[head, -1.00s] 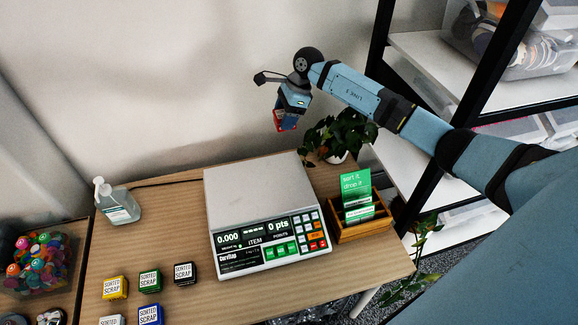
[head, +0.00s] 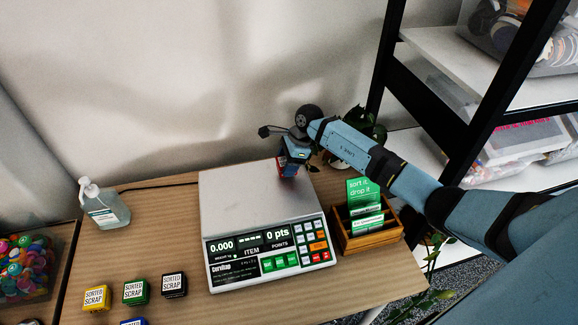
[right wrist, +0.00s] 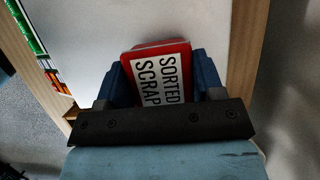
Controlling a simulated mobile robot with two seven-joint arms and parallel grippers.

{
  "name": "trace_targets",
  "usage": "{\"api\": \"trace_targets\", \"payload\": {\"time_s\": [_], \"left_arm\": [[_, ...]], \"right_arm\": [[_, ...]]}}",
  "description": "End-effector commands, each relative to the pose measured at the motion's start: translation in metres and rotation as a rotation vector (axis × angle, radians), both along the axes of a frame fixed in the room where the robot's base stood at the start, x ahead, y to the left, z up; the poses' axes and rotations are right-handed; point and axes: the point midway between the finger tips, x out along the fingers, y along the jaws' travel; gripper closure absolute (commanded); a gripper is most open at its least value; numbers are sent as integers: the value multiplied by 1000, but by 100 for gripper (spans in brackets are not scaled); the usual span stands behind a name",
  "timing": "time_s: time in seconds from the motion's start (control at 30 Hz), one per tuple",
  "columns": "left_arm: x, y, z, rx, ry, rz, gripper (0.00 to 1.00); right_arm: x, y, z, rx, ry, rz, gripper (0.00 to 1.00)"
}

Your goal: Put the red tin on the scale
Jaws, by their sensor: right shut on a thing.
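The red tin (right wrist: 158,75), with a white label reading SORTED SCRAP, is between the blue fingers of my right gripper (right wrist: 160,82) in the right wrist view. In the head view my right gripper (head: 291,166) is shut on the red tin (head: 288,172) over the back right part of the scale (head: 245,205). The tin is mostly hidden there by the gripper. I cannot tell whether it touches the plate. The scale's display reads 0.000 and 0 pts. My left gripper is not in view.
A wooden card holder (head: 369,238) with green cards stands right of the scale. A plant (head: 365,125) is behind my right arm. A sanitizer bottle (head: 104,204) stands left. Yellow (head: 96,297), green (head: 136,291) and black (head: 174,284) tins stand at the front left.

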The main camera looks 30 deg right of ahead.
Motion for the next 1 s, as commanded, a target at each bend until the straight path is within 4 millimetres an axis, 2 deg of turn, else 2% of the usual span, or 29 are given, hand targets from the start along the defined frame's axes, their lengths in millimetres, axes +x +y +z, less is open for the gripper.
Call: {"api": "trace_targets", "payload": {"time_s": [0.03, 0.1, 0.47, 0.5, 0.6, 0.87, 1.0], "left_arm": [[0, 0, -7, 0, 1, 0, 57], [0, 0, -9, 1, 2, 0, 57], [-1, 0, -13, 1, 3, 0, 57], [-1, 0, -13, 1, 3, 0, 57], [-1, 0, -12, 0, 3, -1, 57], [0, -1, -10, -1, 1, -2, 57], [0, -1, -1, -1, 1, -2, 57]], "right_arm": [[-1, 3, -11, 2, 1, 1, 71], [-2, 5, -16, 2, 1, 2, 71], [-2, 4, -19, 0, -1, 2, 71], [-2, 4, -19, 0, -1, 2, 36], [-2, 4, -18, 0, 0, 2, 13], [-2, 4, -17, 0, 0, 2, 13], [-2, 2, -7, -1, 0, 2, 13]]}}
